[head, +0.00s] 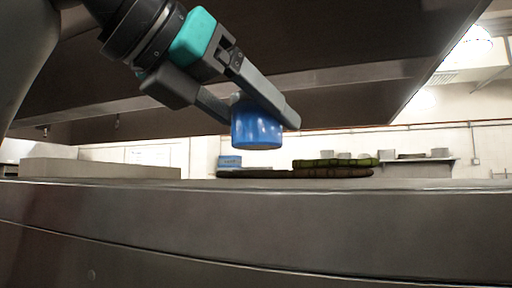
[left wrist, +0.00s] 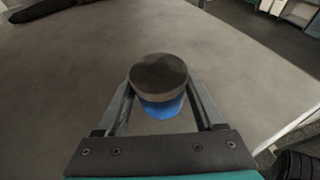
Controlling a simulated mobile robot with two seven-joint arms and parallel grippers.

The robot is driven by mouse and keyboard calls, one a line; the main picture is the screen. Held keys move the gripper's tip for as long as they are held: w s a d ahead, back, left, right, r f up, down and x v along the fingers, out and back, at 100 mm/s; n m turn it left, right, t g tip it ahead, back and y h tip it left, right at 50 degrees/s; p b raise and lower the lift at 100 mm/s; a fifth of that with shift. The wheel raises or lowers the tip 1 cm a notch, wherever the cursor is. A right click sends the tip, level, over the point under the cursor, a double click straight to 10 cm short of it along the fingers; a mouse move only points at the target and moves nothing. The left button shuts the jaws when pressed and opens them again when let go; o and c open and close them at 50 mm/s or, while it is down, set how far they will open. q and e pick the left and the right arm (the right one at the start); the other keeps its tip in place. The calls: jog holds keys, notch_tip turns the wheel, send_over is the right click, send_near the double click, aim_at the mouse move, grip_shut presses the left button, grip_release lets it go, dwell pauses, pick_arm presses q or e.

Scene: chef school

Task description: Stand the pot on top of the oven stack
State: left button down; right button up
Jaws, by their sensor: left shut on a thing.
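The blue pot (head: 257,131) is between the fingers of my left gripper (head: 255,108), just above the level of the grey metal top in the head view. In the left wrist view the pot (left wrist: 162,105) shows a round dark brown-grey face and a blue side. My left gripper (left wrist: 160,98) is shut on it, one finger on each side. The oven stack shows as a wide grey metal front (head: 250,225) in the head view. Its broad grey top (left wrist: 60,100) lies under the pot in the left wrist view. I cannot tell whether the pot touches it. My right gripper is not in view.
A beige slab (head: 100,169) lies at the left on the top. A dark flat item (head: 290,174), a green item (head: 335,162) and a small blue item (head: 230,161) show behind the pot. A large dark hood (head: 340,85) hangs overhead. The surface around the pot is clear.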

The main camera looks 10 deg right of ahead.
aim_at(238, 136)
pick_arm(q)
jog(key=shift+f, duration=1.75)
jog(key=shift+f, duration=0.15)
grip_release()
jog(key=b+v, duration=0.3)
jog(key=v, duration=0.8)
jog(key=shift+w, duration=0.1)
jog(key=shift+s+a+r, duration=0.3)
jog(key=shift+s+a, duration=0.05)
jog(key=shift+a, duration=0.1)
